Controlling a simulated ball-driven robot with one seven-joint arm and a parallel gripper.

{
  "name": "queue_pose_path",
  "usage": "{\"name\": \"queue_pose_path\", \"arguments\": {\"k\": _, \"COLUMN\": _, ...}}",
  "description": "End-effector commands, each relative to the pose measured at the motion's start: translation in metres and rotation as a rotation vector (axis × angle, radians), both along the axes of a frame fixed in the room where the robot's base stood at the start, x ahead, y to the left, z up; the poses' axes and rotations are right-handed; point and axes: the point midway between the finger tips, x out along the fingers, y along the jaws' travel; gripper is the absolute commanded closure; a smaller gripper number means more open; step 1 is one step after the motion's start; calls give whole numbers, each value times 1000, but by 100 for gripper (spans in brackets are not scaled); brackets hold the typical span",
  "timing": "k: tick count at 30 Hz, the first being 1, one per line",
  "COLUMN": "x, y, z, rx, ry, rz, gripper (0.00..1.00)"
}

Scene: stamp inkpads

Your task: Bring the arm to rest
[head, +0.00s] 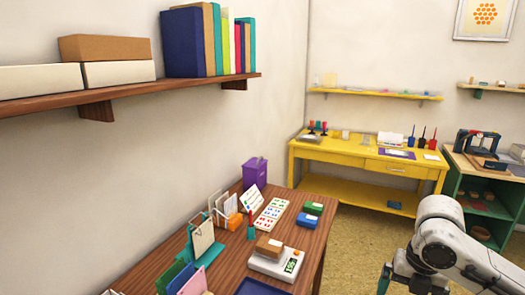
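My arm shows at the lower right of the head view as a white, jointed link with dark joints. It is bent, over the floor to the right of the brown desk (227,267). My gripper cannot be made out clearly; a small teal and dark part shows at the bottom edge beside the arm, and I cannot tell what it is. Whether anything is held is hidden.
A wall shelf (150,87) hangs above. A yellow table (375,163) and green cabinet (508,203) stand behind open floor (353,240).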

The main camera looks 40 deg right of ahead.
Motion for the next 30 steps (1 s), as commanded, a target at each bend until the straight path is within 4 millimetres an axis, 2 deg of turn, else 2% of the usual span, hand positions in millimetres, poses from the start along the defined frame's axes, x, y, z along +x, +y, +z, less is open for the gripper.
{"name": "queue_pose_path", "arguments": {"k": 8, "x": 47, "y": 16, "z": 13, "rx": 1, "ry": -109, "rz": -45, "gripper": 0}}
{"name": "queue_pose_path", "arguments": {"k": 17, "x": 123, "y": 56, "z": 38, "rx": 63, "ry": -302, "rz": -166, "gripper": 0}}
{"name": "queue_pose_path", "arguments": {"k": 20, "x": 153, "y": 81, "z": 48, "rx": 123, "ry": -383, "rz": -244, "gripper": 0}}
{"name": "queue_pose_path", "arguments": {"k": 24, "x": 193, "y": 123, "z": 58, "rx": 259, "ry": -481, "rz": -409, "gripper": 0}}
{"name": "queue_pose_path", "arguments": {"k": 27, "x": 211, "y": 152, "z": 57, "rx": 365, "ry": -510, "rz": -547, "gripper": 0}}
{"name": "queue_pose_path", "arguments": {"k": 30, "x": 220, "y": 181, "z": 48, "rx": 468, "ry": -503, "rz": -696, "gripper": 0}}
